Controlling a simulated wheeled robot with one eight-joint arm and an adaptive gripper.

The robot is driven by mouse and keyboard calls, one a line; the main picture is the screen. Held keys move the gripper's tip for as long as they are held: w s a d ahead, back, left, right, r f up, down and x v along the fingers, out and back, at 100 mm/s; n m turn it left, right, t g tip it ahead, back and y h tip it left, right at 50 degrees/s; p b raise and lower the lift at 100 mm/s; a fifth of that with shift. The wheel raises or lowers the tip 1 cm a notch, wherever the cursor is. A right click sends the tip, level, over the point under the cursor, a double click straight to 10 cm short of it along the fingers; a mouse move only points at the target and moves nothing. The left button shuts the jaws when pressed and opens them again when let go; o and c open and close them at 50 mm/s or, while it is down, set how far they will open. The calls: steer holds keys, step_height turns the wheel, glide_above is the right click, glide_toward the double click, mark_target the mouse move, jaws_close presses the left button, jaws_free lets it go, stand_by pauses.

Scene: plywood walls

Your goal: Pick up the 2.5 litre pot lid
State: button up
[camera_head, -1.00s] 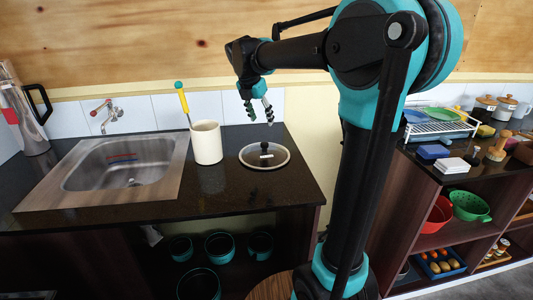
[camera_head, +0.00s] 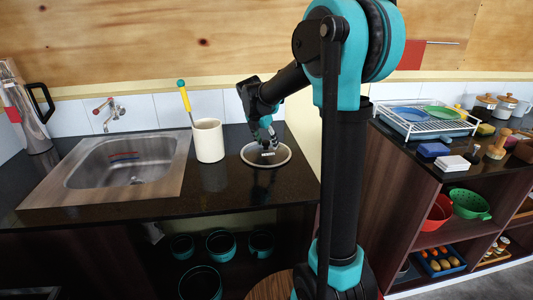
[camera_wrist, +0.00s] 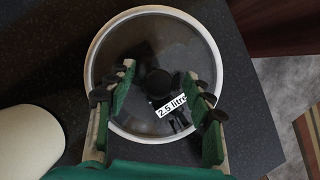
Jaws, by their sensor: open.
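The pot lid (camera_head: 246,155) is a round, see-through disc with a pale rim, lying flat on the dark counter. In the wrist view the lid (camera_wrist: 205,52) has a black knob (camera_wrist: 158,83) at its centre and a white label (camera_wrist: 172,106) reading "2.5 litre". My gripper (camera_head: 266,143) is low over the lid, pointing down. In the wrist view my gripper (camera_wrist: 158,86) is open, with one green-padded finger on each side of the knob. A gap shows between each finger and the knob. The head view hides most of the knob behind the fingers.
A cream utensil pot (camera_head: 208,141) with a yellow-handled tool stands just left of the lid. The sink (camera_head: 125,165) is further left. Several teal-rimmed pots (camera_head: 220,243) sit on the shelf below. A dish rack (camera_head: 430,128) stands on the right counter.

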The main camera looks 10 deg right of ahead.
steer(key=shift+f, duration=0.15)
steer(key=c, duration=1.1)
jaws_close()
